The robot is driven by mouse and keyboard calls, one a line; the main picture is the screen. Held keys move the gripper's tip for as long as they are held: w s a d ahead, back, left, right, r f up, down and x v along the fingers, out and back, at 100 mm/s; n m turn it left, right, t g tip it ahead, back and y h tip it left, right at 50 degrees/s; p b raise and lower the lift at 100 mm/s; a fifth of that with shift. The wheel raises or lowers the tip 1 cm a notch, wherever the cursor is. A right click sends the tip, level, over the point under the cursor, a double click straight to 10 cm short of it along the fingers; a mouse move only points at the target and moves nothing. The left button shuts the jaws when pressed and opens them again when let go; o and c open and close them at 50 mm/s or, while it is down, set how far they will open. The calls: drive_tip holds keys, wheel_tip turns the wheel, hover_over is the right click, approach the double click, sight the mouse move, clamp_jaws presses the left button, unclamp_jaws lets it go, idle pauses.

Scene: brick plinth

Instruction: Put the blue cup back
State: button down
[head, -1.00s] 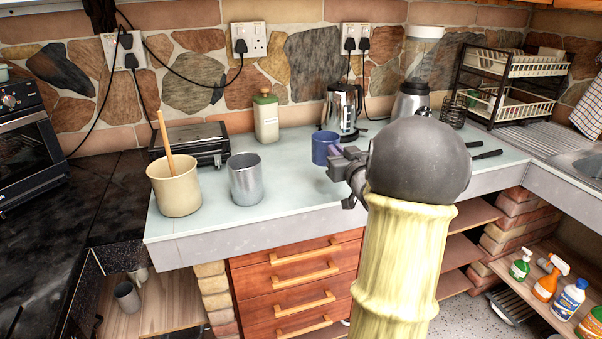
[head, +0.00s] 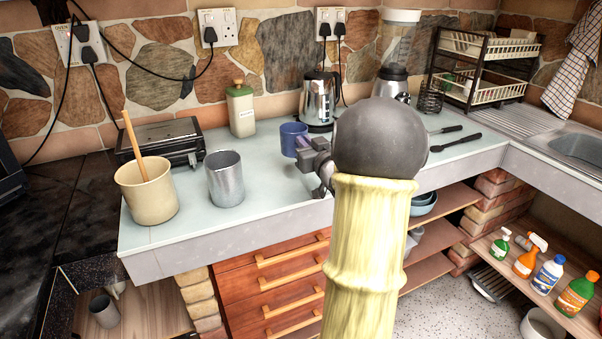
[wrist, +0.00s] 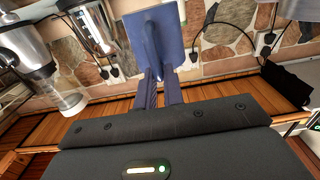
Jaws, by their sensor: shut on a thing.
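The blue cup (head: 291,139) is over the light countertop (head: 262,180), in front of the kettle and right of the steel pot. My gripper (head: 304,148) is shut on the cup from its right side. In the wrist view the cup (wrist: 152,35) is at the top centre, at the ends of my gripper's two dark fingers (wrist: 160,88). The head view does not show clearly whether the cup's base touches the counter. Part of the cup is hidden behind my gripper.
A steel pot (head: 225,180) and a beige crock (head: 147,192) with a wooden stick stand left. A grill (head: 160,143), a green-beige bottle (head: 241,110) and a kettle (head: 320,98) stand behind. Two dark utensils (head: 455,143) lie right. The counter's front middle is clear.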

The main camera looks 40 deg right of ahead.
wheel_tip(320, 180, down, 4)
drive_tip(key=shift+f, duration=0.15)
drive_tip(key=shift+f+b, duration=0.1)
drive_tip(key=shift+b, duration=0.2)
drive_tip(key=shift+f, duration=1.75)
drive_tip(key=shift+b, duration=0.3)
drive_tip(key=shift+f, duration=0.2)
drive_tip(key=c, duration=1.5)
unclamp_jaws()
drive_tip(key=shift+r, duration=0.1)
